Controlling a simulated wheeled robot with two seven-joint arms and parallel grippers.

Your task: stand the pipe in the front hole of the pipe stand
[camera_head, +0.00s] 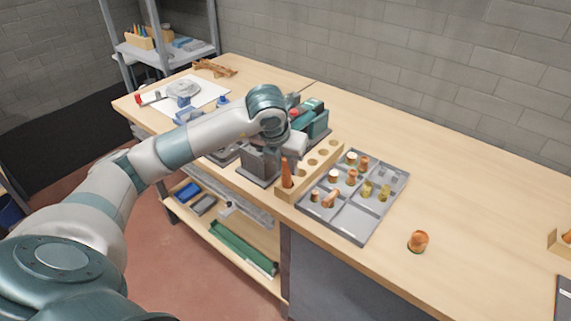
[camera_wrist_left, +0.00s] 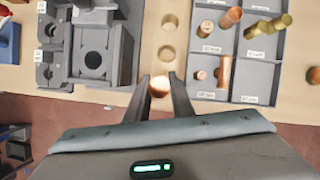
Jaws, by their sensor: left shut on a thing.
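The copper pipe (camera_head: 287,174) stands upright at the near end of the wooden pipe stand (camera_head: 304,179), at its front hole. I cannot tell how deep its lower end sits. My left gripper (camera_head: 288,157) is shut on the upper part of the pipe. In the left wrist view my left gripper (camera_wrist_left: 160,88) has a finger on each side of the pipe (camera_wrist_left: 158,84), seen nearly end-on. The stand's other holes show empty behind it, and the stand (camera_wrist_left: 180,35) also shows in the wrist view. My right gripper is not in view.
A grey compartment tray (camera_head: 362,215) with several copper and brass fittings is right of the stand. A grey vise-like fixture (camera_head: 258,166) is close on the left. One copper fitting (camera_head: 418,241) lies on the bench at right. The bench's right rear is clear.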

